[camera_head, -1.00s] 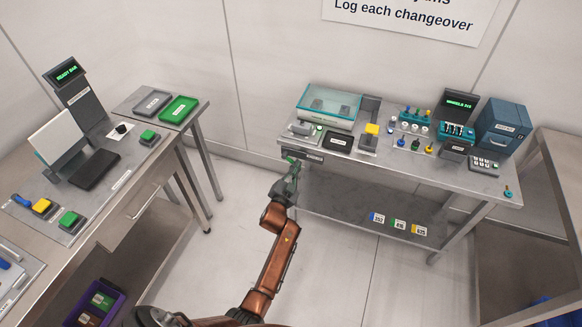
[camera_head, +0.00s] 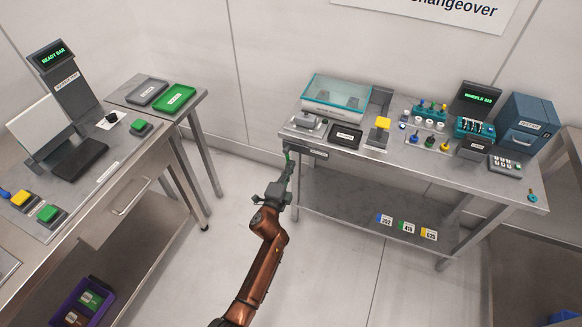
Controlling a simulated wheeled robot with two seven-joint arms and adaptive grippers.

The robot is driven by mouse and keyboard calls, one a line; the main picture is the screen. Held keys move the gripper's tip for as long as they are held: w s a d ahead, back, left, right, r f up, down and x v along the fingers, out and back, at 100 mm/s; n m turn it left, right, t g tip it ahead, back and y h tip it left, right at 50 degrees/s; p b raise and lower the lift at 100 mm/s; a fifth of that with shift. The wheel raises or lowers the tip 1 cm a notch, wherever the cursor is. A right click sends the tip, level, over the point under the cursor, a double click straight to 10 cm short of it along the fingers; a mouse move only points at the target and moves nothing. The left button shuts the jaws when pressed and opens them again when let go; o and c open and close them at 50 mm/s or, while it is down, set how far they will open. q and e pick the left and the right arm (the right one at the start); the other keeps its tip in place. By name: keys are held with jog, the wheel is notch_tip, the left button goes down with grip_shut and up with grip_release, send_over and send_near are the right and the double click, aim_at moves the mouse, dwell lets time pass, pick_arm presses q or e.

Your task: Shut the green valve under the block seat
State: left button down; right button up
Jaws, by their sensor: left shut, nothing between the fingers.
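A small green piece, which looks like the green valve (camera_head: 287,154), shows below the left front corner of the far table. Above it on the tabletop is a small grey and white fixture (camera_head: 306,122), perhaps the block seat; its label is too small to read. My left gripper (camera_head: 286,164) is shut and empty, with its fingers pointing up toward the green piece. Its tips are at or very near it; I cannot tell whether they touch. The fingers hide part of that spot. My right gripper is not in view.
The far table (camera_head: 385,160) carries a clear-lidded case (camera_head: 336,97), a black tray (camera_head: 345,136), a yellow-topped block (camera_head: 382,124) and a blue cabinet (camera_head: 527,122). A label plate (camera_head: 309,152) hangs on its front edge. A side bench (camera_head: 105,150) stands left. Floor between is clear.

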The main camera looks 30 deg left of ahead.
pick_arm(q)
jog(key=shift+a+f+m+b, duration=0.2)
jog(key=shift+a+m+b, duration=0.2)
jog(key=shift+m, duration=0.6)
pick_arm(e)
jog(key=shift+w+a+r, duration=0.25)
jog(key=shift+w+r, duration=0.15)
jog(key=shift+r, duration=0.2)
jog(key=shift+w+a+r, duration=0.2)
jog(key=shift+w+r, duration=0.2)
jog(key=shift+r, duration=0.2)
